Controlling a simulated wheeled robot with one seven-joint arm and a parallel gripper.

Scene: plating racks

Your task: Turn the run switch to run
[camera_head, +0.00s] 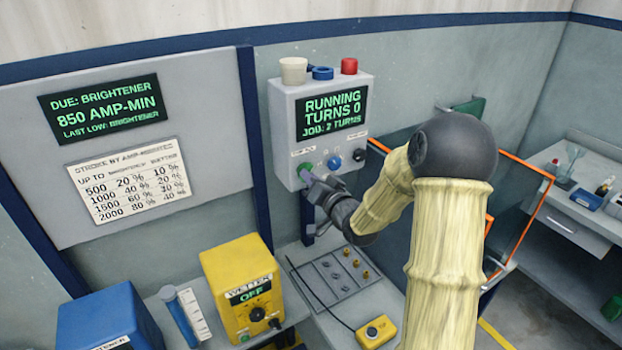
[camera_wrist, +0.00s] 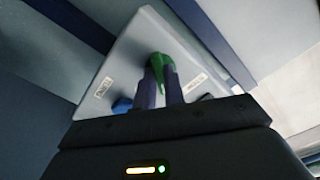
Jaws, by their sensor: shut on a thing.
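The control box (camera_head: 285,130) on the wall has a screen (camera_head: 331,113) reading RUNNING, TURNS 0, JOB: 2 TURNS. Under the screen are a green knob (camera_head: 305,170), a blue one (camera_head: 333,162) and a black one (camera_head: 360,155). Their small labels are too small to read, so I cannot confirm by label which is the run switch. My gripper (camera_head: 314,181) is at the box's lower left. In the wrist view the two fingers of my gripper (camera_wrist: 160,82) are shut on the green knob (camera_wrist: 160,61), hiding part of it.
A white, a blue and a red fitting top the box. A yellow box (camera_head: 225,272) marked WETTER, OFF and a blue box (camera_head: 95,320) stand below. A grey panel (camera_head: 352,288) and small yellow box (camera_head: 376,331) lie on the bench. Orange-edged panels (camera_head: 535,215) stand right of my arm.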

